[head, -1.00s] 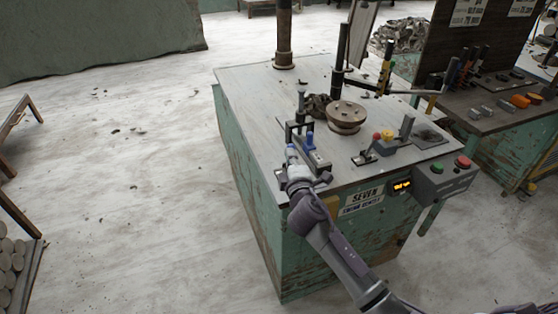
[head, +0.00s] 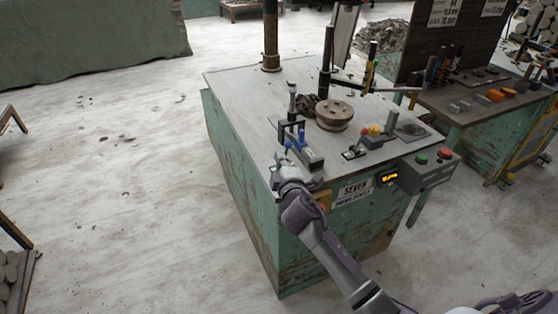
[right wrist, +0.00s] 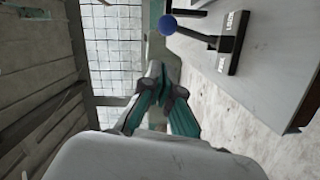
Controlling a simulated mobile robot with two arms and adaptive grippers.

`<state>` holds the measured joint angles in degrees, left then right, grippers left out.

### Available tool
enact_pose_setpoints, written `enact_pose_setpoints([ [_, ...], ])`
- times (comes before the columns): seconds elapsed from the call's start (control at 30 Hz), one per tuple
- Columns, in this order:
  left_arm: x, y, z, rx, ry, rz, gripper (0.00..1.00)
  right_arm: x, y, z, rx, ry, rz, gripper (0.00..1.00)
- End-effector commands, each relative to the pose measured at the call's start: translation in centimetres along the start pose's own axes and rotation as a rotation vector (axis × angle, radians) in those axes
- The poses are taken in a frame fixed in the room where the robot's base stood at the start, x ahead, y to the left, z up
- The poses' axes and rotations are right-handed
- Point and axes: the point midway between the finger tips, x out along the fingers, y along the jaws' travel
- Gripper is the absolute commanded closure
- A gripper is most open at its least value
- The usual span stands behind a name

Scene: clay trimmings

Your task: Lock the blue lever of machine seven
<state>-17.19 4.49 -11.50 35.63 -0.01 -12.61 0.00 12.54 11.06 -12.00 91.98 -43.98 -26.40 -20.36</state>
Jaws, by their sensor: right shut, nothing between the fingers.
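Machine seven (head: 245,88) is a worn green cabinet with a grey top and a "SEVEN" sign (head: 354,188) on its front. Near its front left corner, a blue knob (head: 288,145) shows close to my right gripper. In the right wrist view the lever has a blue ball (right wrist: 167,25) on a dark arm, from a dark base (right wrist: 230,45) with small white lettering. My right gripper (head: 279,158) is at the table's left front edge, apart from the ball. Its fingers (right wrist: 156,72) are shut and empty. My left gripper is not in view.
A second bench (head: 470,115) stands behind right. Floor on the left is mostly clear.

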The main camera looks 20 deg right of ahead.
Motion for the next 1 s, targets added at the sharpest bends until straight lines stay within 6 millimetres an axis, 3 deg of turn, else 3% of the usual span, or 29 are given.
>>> enact_pose_setpoints([
  [0.2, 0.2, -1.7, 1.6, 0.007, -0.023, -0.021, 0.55, -4.0, -0.4, 0.1, 0.000, 0.000, -0.003, 1.00],
  [0.5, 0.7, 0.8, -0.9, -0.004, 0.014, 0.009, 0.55, -8.8, -0.5, 0.1, 0.000, 0.000, -0.003, 1.00],
  [1.0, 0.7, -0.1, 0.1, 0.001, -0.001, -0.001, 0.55, -9.7, -0.3, 0.0, -0.001, 0.000, -0.001, 1.00],
])
